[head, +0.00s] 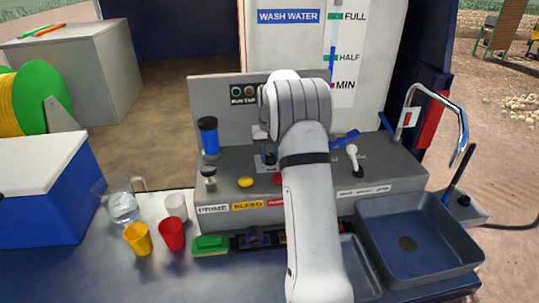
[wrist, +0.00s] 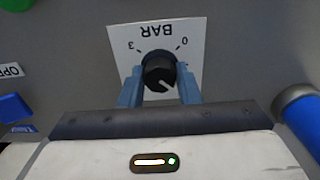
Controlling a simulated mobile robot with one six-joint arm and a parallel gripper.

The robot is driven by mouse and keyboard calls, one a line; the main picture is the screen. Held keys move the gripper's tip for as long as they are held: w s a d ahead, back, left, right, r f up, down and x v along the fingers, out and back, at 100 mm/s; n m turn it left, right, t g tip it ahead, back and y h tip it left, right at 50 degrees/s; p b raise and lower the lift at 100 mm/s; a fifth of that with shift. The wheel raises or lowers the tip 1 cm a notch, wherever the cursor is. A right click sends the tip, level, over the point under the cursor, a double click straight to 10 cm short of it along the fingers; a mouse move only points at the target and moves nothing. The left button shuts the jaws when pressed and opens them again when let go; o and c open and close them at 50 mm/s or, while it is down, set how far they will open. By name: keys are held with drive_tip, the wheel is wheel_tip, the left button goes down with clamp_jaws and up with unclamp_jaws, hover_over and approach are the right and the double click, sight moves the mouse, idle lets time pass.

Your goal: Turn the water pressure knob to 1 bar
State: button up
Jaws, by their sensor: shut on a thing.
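The water pressure knob (wrist: 159,72) is black and round with a white pointer mark. It sits on a white plate (wrist: 178,35) that reads BAR, 3 and 0, upside down in the wrist view. The 3 is at upper left and the 0 at upper right. The pointer mark is on the knob's lower right side in this view. My gripper (wrist: 160,88) has its two blue fingers closed on opposite sides of the knob.
Cups and a jug (head: 122,205) stand front left. A sink (head: 410,222) is at right.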

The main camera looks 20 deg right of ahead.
sight(270, 155)
drive_tip(key=shift+r, duration=0.1)
drive_tip(key=o, duration=1)
drive_tip(key=shift+r+b, duration=0.5)
drive_tip(key=shift+r, duration=3.35)
